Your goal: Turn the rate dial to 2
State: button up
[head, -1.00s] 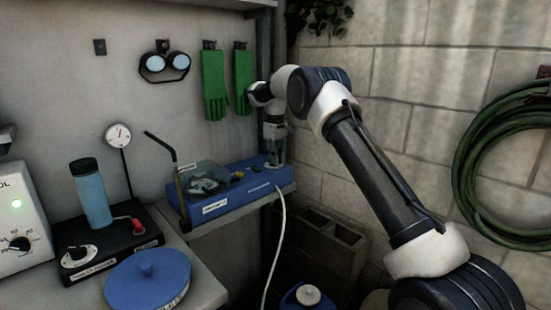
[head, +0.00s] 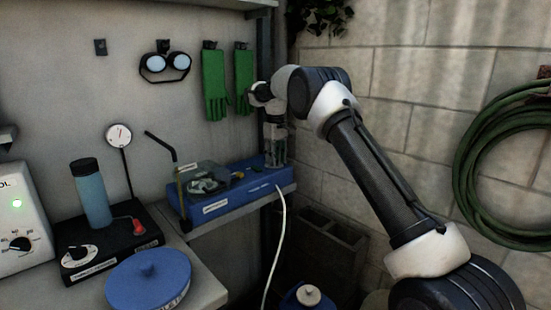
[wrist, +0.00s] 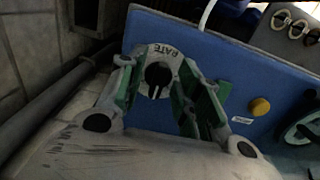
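The rate dial (wrist: 158,76) shows in the wrist view as a black knob with a pale pointer mark, on a light round plate lettered RATE. It sits on the blue housing of the pump (wrist: 254,80). My gripper (wrist: 160,78) is open, with one green-padded finger on each side of the knob and visible gaps beside it. I cannot read the scale numbers. In the head view my gripper (head: 275,152) points down at the right end of the blue pump (head: 232,200), hiding the dial.
A yellow button (wrist: 260,106) is on the pump, right of the dial. A white hose (head: 278,240) hangs from the pump. A black stirrer base (head: 110,240) with a blue bottle (head: 91,193) and a blue lid (head: 148,280) are at left. A block wall is close at right.

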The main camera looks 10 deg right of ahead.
jog(key=shift+r, duration=0.1)
notch_tip(320, 180, up, 12)
dwell(0.4)
